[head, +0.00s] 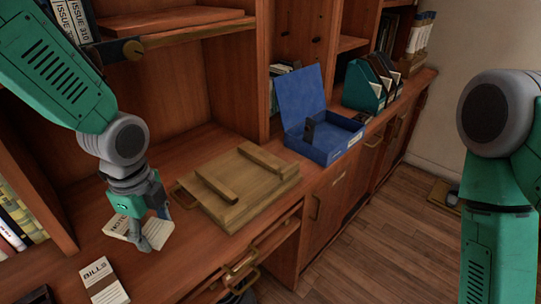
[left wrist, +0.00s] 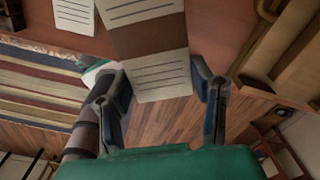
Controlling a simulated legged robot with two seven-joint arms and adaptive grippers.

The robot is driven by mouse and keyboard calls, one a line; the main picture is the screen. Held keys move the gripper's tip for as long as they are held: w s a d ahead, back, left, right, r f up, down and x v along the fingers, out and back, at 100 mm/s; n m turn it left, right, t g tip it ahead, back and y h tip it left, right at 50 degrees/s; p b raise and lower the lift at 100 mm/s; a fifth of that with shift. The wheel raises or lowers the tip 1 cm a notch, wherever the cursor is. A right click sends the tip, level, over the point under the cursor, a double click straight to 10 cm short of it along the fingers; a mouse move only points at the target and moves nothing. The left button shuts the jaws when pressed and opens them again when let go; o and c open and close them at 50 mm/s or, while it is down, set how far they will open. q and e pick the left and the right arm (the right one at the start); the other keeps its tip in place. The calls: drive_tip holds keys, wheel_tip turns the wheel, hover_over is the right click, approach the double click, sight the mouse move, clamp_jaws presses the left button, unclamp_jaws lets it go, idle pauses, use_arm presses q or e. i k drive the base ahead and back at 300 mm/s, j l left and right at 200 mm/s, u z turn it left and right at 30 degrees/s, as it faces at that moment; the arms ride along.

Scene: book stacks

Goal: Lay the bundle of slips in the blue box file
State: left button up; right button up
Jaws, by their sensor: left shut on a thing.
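A bundle of white slips with a brown band (left wrist: 150,40) lies between the fingers of my left gripper (left wrist: 160,92) in the left wrist view. In the head view, my left gripper (head: 150,232) is low over the desk at the left, shut on this bundle (head: 118,224), which it partly hides. Whether the bundle touches the desk I cannot tell. The blue box file (head: 322,148) stands with its lid raised on the cabinet top, right of centre and farther back.
A labelled card or bundle, "BILLS" (head: 103,283), lies on the desk at the lower left. A wooden board with two bars (head: 240,185) lies between my left gripper and the box file. Teal and dark magazine files (head: 365,88) stand behind the box file. Books fill the left shelf.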

sight(323, 144)
drive_tip(key=i+l, duration=0.15)
drive_tip(key=l, duration=0.2)
drive_tip(key=i+l, duration=0.15)
drive_tip(key=l, duration=0.2)
drive_tip(key=i+l, duration=0.15)
drive_tip(key=l, duration=0.2)
drive_tip(key=i+l, duration=0.15)
drive_tip(key=l, duration=0.2)
drive_tip(key=i+l, duration=0.15)
drive_tip(key=l, duration=0.15)
drive_tip(key=i+l, duration=0.15)
drive_tip(key=l, duration=0.2)
drive_tip(key=i+l, duration=0.15)
drive_tip(key=i, duration=0.4)
